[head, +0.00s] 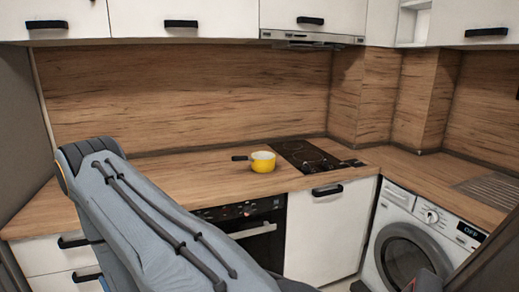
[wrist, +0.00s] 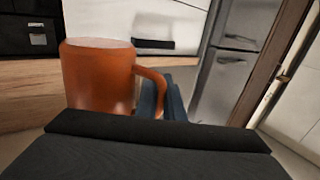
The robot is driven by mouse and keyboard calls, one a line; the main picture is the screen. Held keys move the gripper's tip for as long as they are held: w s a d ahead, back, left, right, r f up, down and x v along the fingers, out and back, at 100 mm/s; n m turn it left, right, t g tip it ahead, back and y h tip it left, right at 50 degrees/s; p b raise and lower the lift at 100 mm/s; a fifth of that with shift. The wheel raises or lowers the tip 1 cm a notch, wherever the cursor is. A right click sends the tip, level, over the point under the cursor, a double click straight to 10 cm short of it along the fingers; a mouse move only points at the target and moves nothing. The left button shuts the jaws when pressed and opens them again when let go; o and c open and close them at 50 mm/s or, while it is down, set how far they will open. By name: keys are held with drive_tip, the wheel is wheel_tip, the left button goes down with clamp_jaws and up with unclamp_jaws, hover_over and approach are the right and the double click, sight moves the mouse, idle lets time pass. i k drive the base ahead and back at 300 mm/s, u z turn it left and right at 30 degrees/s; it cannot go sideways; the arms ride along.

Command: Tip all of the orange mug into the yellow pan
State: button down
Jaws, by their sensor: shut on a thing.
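The orange mug (wrist: 98,78) fills the left of the wrist view, close to the camera, with its handle to the right and its rim up. My gripper (wrist: 166,103) shows beside the mug's handle and is shut on the mug; its exact grip is partly hidden behind the dark wrist part. I cannot see what is inside the mug. The yellow pan (head: 263,162) stands on the wooden worktop in the head view, its dark handle pointing left. The mug and my gripper do not show in the head view.
The black hob (head: 306,155) lies just right of the pan. The worktop (head: 170,165) is clear left of the pan. Wall cupboards and a hood (head: 310,38) hang above. An oven (head: 246,222) and washing machine (head: 405,250) sit below.

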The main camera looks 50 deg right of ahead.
sight(262, 161)
drive_tip(key=z, duration=1)
